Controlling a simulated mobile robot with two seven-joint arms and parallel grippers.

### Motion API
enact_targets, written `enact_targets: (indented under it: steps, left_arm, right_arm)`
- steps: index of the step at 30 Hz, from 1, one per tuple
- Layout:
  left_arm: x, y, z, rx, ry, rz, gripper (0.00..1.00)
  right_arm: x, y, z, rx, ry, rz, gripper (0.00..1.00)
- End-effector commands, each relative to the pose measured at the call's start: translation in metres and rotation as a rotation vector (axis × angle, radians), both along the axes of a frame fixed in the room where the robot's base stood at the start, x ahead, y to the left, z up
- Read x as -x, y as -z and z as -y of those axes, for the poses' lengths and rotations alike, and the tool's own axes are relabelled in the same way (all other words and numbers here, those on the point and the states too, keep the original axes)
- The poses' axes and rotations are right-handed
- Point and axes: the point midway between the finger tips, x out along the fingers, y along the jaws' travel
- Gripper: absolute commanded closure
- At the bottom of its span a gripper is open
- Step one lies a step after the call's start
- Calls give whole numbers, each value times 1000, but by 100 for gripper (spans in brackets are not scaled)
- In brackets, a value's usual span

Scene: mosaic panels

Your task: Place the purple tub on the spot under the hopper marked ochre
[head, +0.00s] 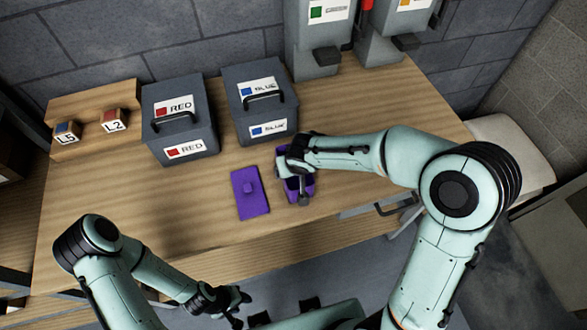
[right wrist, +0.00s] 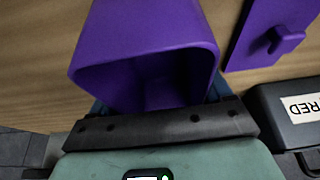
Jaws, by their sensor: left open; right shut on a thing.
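The purple tub (head: 306,186) is at the middle of the wooden table, partly hidden by my right gripper (head: 297,172), which is shut on it. In the right wrist view the open, empty-looking tub (right wrist: 150,45) fills the space before the gripper. I cannot tell whether it touches the table. My left gripper (head: 246,308) is open and empty in front of the table. The hopper with an ochre label (head: 395,32) stands at the back right, cut by the top edge. No marked spot under it can be made out.
A purple lid with a knob (head: 249,193) lies left of the tub. A RED box (head: 180,125) and a BLUE box (head: 262,105) stand behind. A green-labelled hopper (head: 318,45) stands beside the ochre one. Small labelled blocks (head: 90,127) sit at left. The table's front left is clear.

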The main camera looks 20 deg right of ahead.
Motion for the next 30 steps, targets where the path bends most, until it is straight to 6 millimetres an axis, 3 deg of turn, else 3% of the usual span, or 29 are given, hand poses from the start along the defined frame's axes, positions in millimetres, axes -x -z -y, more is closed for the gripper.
enact_targets:
  steps: [13, 14, 15, 16, 25, 30]
  left_arm:
    - [4, 5, 0, 0, 0, -4, 57]
    - [4, 5, 0, 0, 0, -4, 57]
    - [3, 4, 0, 0, 0, -3, 57]
    - [3, 4, 0, 0, 0, -3, 57]
    - [-1, -2, 0, 0, 0, 1, 57]
    - [-3, -4, 0, 0, 0, 4, 57]
  right_arm:
    - [0, 4, 0, 0, 0, 1, 52]
    - [0, 5, 0, 0, 0, 1, 18]
    - [0, 4, 0, 0, 0, 1, 5]
    - [0, 4, 0, 0, 0, 1, 0]
    - [-1, -1, 0, 0, 0, 2, 0]
    - [8, -26, 0, -1, 1, 7, 0]
